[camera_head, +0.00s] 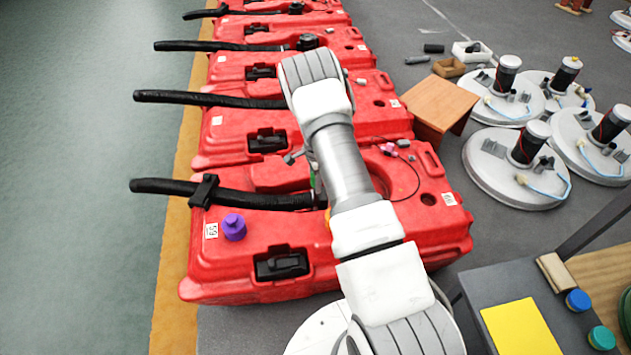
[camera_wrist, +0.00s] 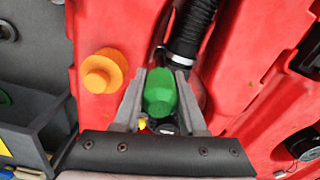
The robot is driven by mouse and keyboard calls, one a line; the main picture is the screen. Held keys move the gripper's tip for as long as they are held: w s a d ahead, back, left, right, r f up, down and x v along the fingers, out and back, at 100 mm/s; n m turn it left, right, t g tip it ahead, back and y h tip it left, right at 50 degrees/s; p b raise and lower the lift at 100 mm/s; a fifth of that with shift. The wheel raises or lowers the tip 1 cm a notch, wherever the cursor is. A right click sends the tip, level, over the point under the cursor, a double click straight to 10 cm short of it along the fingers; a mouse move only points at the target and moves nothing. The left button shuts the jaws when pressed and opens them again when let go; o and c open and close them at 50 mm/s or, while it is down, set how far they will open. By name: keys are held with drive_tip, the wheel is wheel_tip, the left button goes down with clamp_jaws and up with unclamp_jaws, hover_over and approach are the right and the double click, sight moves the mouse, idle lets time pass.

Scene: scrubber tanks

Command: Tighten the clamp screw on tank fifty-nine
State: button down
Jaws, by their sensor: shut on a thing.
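The nearest red tank (camera_head: 350,245) bears a white label (camera_head: 211,230) that seems to read 59, turned in the picture. A black hose (camera_head: 250,198) crosses it and runs under my arm. In the wrist view the hose (camera_wrist: 192,38) ends at a collar just beyond my gripper (camera_wrist: 160,85). The clamp screw cannot be made out; my gripper and the green piece cover that spot.
A purple cap (camera_head: 234,228) stands on the tank's left part, and an orange knob (camera_wrist: 103,72) stands left of my gripper. More red tanks (camera_head: 240,125) with hoses line up behind. Round white scrubber bases (camera_head: 500,165) and a grey table (camera_head: 500,290) stand to the right.

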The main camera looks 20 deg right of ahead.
drive_tip(key=n, duration=1.2)
drive_tip(key=shift+d+n, duration=0.1)
drive_tip(key=shift+n, duration=0.2)
drive_tip(key=n, duration=0.8)
drive_tip(key=shift+n, duration=0.4)
drive_tip(key=shift+f, duration=0.95)
